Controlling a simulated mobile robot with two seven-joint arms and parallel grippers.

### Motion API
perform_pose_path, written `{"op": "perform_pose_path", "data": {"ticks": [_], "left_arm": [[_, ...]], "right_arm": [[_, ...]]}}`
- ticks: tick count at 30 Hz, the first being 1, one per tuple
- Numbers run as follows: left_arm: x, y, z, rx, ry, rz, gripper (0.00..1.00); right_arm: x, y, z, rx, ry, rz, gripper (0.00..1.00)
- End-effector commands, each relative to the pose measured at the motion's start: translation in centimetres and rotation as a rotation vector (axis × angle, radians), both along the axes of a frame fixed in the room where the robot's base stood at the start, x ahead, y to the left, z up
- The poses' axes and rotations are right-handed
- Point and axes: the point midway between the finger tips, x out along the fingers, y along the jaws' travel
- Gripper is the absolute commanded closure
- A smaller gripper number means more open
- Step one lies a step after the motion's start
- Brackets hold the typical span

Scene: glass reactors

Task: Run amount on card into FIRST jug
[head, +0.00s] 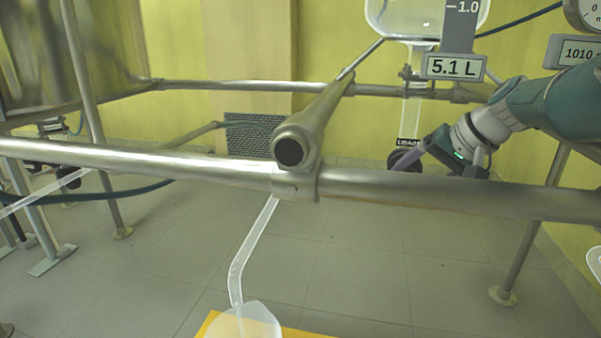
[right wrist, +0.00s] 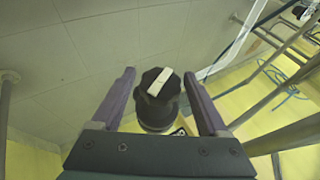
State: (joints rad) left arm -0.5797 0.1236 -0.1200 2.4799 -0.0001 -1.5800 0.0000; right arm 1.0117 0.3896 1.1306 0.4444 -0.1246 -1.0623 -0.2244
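A black valve knob with a white bar on its face (right wrist: 158,88) sits between the two purple fingers of my right gripper (right wrist: 160,78). The fingers are open, with a gap on each side of the knob. In the head view, my right gripper (head: 440,150) is at the knob (head: 405,160), below the glass vessel (head: 425,18). A display under the vessel reads 5.1 L (head: 457,67). A translucent jug-like container (head: 245,322) is cut off by the bottom edge, with a clear tube (head: 250,245) leading down to it. I see no amount card. My left gripper is out of view.
A steel rail (head: 420,190) crosses in front, with a thick pipe end (head: 290,150) pointing towards me. A second display reading 1010 (head: 580,52) and a dial are at upper right. A yellow surface (head: 300,332) lies under the container. Tiled floor is open below.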

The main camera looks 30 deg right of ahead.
Motion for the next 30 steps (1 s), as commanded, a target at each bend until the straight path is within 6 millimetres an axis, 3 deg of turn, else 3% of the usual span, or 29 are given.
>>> {"op": "perform_pose_path", "data": {"ticks": [3,19,25,30], "left_arm": [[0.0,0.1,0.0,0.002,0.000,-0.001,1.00],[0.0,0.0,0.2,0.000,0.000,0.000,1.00],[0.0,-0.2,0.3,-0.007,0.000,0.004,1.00],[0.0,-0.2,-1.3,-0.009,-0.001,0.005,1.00]], "right_arm": [[0.0,0.0,0.1,0.001,-0.001,0.000,0.09],[0.1,0.1,0.2,-0.019,0.015,0.001,0.09],[0.3,0.4,0.2,-0.125,0.104,0.006,0.09],[0.5,0.5,-0.3,-0.247,0.204,0.006,0.09]]}}
